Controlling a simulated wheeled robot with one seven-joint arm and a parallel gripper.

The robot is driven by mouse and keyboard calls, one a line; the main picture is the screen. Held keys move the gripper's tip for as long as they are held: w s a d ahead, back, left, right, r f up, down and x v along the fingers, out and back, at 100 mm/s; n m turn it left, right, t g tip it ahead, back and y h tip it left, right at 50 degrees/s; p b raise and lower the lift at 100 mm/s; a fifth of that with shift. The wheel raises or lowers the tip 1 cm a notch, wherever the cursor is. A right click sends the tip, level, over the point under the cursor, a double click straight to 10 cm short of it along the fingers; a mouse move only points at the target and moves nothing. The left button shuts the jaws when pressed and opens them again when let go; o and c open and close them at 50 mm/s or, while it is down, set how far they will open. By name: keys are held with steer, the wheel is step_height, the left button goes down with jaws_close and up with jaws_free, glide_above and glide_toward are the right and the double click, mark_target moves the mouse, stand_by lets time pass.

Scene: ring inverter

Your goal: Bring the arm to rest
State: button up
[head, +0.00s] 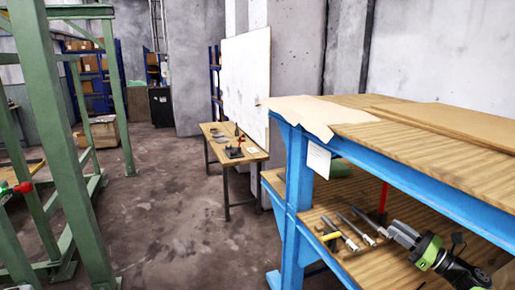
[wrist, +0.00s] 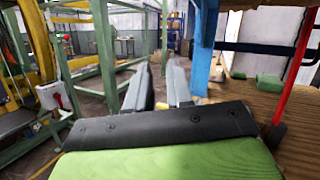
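My gripper (head: 343,217) is at the lower right of the head view, over the wooden lower shelf (head: 318,195) of the blue bench. Its two grey fingers point away from me and to the left. In the wrist view my gripper (wrist: 160,72) shows its two dark fingers with a gap between them. Nothing shows between the fingers, so it looks open and empty. The black and green wrist is bent low at the right edge of the head view.
The blue bench post (head: 293,205) stands just left of the gripper, and the bench top (head: 450,130) lies above it. A red upright rod (head: 384,197) and a yellow piece (head: 330,237) are close by. A green frame (head: 75,160) stands left; the floor between is clear.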

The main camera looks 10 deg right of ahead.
steer(key=w+a+r+n+g+y, duration=0.15)
steer(key=a+n+g, duration=0.25)
steer(key=a, duration=0.5)
steer(key=w+a+n+g, duration=0.3)
steer(key=a+n+g, duration=0.1)
steer(key=a, duration=0.6)
steer(key=w+a+r+n+g, duration=0.15)
steer(key=a+n+g, duration=0.25)
steer(key=a, duration=0.5)
steer(key=s+a+f+n+g+h, duration=0.2)
steer(key=a+n, duration=0.1)
steer(key=a, duration=0.3)
steer(key=s+a+f+n+g+h, duration=0.1)
steer(key=s+a+f+n+g, duration=0.1)
steer(key=a, duration=0.3)
steer(key=s+a+n+g+h, duration=0.1)
steer(key=s+a+n+h, duration=0.4)
steer(key=s, duration=0.4)
steer(key=s+d+r+n+t+h, duration=0.2)
steer(key=s+d+n, duration=0.1)
steer(key=s, duration=0.7)
steer(key=s+d+r+n+t+h, duration=0.1)
steer(key=s+d+n+t+h, duration=0.1)
steer(key=s, duration=0.9)
steer(key=shift+d+r+n, duration=0.4)
steer(key=shift+w, duration=0.1)
